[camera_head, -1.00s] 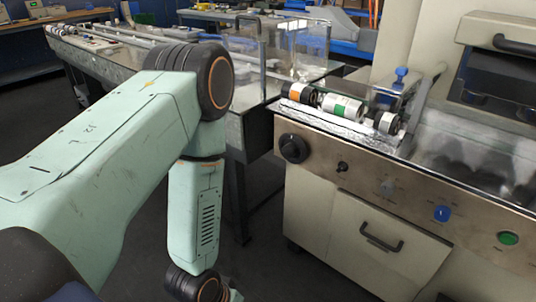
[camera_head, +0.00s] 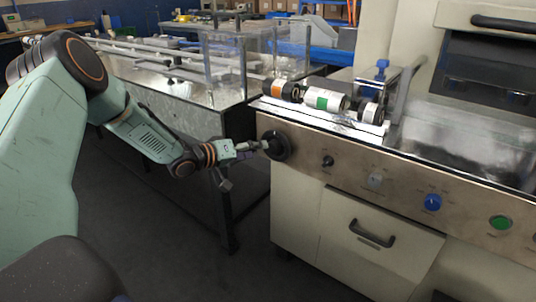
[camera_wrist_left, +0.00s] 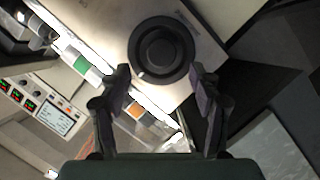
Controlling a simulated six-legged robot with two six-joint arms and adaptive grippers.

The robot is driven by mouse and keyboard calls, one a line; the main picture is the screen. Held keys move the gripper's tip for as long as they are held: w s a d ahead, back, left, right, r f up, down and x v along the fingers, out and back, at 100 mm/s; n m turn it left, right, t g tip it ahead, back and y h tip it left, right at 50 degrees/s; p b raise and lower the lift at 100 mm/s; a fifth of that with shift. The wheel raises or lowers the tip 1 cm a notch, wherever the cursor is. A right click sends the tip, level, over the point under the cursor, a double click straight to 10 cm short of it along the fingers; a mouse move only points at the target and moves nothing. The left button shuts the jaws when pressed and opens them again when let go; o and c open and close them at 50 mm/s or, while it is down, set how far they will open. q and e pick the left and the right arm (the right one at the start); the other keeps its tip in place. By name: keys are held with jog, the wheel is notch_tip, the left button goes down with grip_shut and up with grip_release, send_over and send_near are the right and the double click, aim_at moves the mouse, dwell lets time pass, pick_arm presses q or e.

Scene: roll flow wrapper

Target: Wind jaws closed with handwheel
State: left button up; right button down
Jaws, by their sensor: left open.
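The black handwheel (camera_head: 277,145) is on the left end of the machine's front panel. In the left wrist view the round handwheel (camera_wrist_left: 161,50) lies just ahead of the fingertips, with a small light mark on its lower rim. My left gripper (camera_head: 258,148) is at the left side of the handwheel in the head view. In the left wrist view the two fingers of the left gripper (camera_wrist_left: 160,80) are apart, with nothing between them. The jaws that the task names cannot be told apart clearly. My right gripper is not in view.
Rollers with orange and green bands (camera_head: 322,98) lie on top of the machine above the panel. The panel also carries a small black knob (camera_head: 327,161), a blue knob (camera_head: 432,202) and a green button (camera_head: 500,223). A steel bench (camera_head: 190,95) stands behind my left arm.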

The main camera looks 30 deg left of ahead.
aim_at(271, 149)
pick_arm(q)
jog(key=b+x, duration=0.1)
jog(key=x, duration=0.1)
jog(key=b+x, duration=0.1)
jog(key=shift+w+f, duration=0.35)
jog(key=shift+f, duration=0.1)
jog(key=shift+w+d, duration=0.35)
jog(key=shift+w, duration=0.45)
jog(key=c, duration=1.2)
